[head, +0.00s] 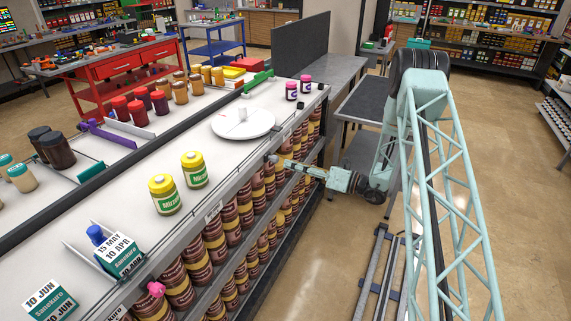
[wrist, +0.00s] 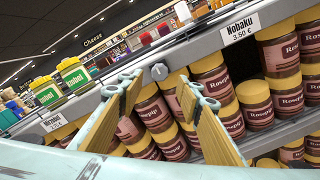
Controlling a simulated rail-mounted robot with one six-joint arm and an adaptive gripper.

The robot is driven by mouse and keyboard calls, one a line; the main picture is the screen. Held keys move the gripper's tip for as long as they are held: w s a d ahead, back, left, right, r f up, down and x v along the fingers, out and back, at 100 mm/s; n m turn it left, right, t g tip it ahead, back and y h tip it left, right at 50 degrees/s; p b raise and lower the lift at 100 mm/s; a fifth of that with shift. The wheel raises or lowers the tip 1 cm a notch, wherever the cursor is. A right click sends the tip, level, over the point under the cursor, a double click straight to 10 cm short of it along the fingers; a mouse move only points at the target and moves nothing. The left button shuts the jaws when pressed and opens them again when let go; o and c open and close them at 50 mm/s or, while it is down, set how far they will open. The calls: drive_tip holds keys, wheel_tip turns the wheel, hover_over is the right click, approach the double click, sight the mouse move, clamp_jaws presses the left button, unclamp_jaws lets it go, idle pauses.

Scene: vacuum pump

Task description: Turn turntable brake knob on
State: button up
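The white round turntable (head: 243,123) lies on the counter in the head view, with a small upright white piece on it. My gripper (head: 273,160) is at the counter's front edge, just below the turntable. In the wrist view my gripper (wrist: 157,88) is open, with its two tan-padded fingers apart and nothing held. A small round grey knob (wrist: 159,72) on the grey counter edge shows in the gap between the fingertips, seemingly just beyond them. I cannot tell its turn position. The knob is too small to make out beside the gripper in the head view.
Shelves of brown jars (head: 232,216) stand below the counter edge (wrist: 215,42), close to the fingers. A pink knob (head: 156,289) sits farther along the edge. Floor on the right is open.

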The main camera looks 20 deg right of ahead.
drive_tip(key=shift+v, duration=2.2)
drive_tip(key=s+a+r+n+g, duration=0.55)
drive_tip(key=s+a+r, duration=0.3)
drive_tip(key=r, duration=0.25)
drive_tip(key=s+a+r+n+g, duration=0.4)
drive_tip(key=s+a+r+n, duration=0.4)
drive_tip(key=r, duration=0.3)
drive_tip(key=s+a+r+n+g+h, duration=0.1)
drive_tip(key=s+a+r+n, duration=0.15)
drive_tip(key=s, duration=0.25)
drive_tip(key=s+a+r+n+g+h, duration=0.1)
drive_tip(key=s+a+r, duration=0.15)
drive_tip(key=s, duration=0.25)
drive_tip(key=s+d+r+n+g+h+b, duration=0.1)
drive_tip(key=s+r+n+h, duration=0.25)
drive_tip(key=s, duration=0.55)
drive_tip(key=s+r+n+h, duration=0.2)
drive_tip(key=s+n, duration=0.2)
drive_tip(key=s, duration=0.4)
drive_tip(key=s+d+r+n+t+h, duration=0.2)
drive_tip(key=s+d+n+h, duration=0.1)
drive_tip(key=s, duration=0.5)
drive_tip(key=s+d+r+n+t+h, duration=0.1)
drive_tip(key=s+d+n+t+h, duration=0.1)
drive_tip(key=s+d+n, duration=0.3)
drive_tip(key=shift+s+d+r+n+t+h+b, duration=0.35)
drive_tip(key=shift+s+d+h+b, duration=0.15)
drive_tip(key=shift+s+d, duration=1.1)
drive_tip(key=shift+s+a, duration=0.2)
